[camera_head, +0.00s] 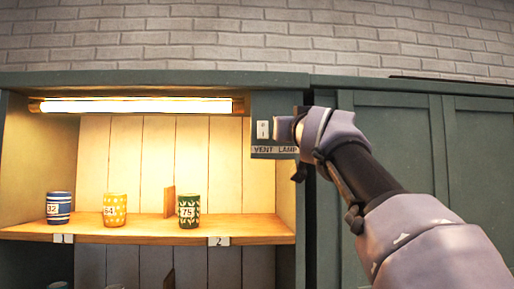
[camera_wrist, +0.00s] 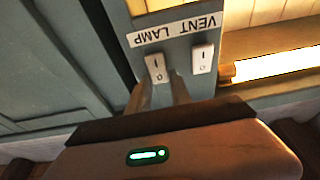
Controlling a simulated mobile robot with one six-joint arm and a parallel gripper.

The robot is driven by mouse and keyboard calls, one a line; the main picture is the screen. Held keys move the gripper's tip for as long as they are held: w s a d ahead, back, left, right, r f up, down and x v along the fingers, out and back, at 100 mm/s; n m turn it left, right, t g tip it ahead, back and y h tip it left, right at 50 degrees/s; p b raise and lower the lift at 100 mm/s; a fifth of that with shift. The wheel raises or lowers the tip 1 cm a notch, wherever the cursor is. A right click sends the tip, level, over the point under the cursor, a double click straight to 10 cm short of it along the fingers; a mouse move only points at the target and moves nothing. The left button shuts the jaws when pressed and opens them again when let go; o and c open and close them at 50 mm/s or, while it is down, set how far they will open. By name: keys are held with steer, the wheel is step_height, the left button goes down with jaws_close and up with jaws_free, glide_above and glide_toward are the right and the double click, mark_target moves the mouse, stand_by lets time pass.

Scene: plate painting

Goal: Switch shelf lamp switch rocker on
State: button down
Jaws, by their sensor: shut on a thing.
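The shelf lamp switch rocker (camera_wrist: 156,68) is a white rocker on a grey-green panel, beside the word LAMP, which appears upside down in the wrist view. My gripper (camera_wrist: 161,92) is at this rocker, its two fingers shut on it. In the head view my gripper (camera_head: 286,128) reaches the panel from the right and hides the lamp rocker. A similar white vent rocker (camera_wrist: 202,58) sits beside it, clear of the fingers; it also shows in the head view (camera_head: 263,129). The shelf lamp tube (camera_head: 140,105) glows and lights the shelf.
The wooden shelf (camera_head: 130,233) holds a blue striped cup (camera_head: 59,209), a yellow cup (camera_head: 115,210) and a green cup (camera_head: 189,211). A small upright divider (camera_head: 169,201) stands between the yellow and green cups. Closed green cabinet doors (camera_head: 390,125) lie right of the panel.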

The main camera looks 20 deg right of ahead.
steer(key=shift+f, duration=0.1)
stand_by(0.3)
steer(key=c, duration=1.2)
jaws_free()
steer(key=shift+o, duration=0.2)
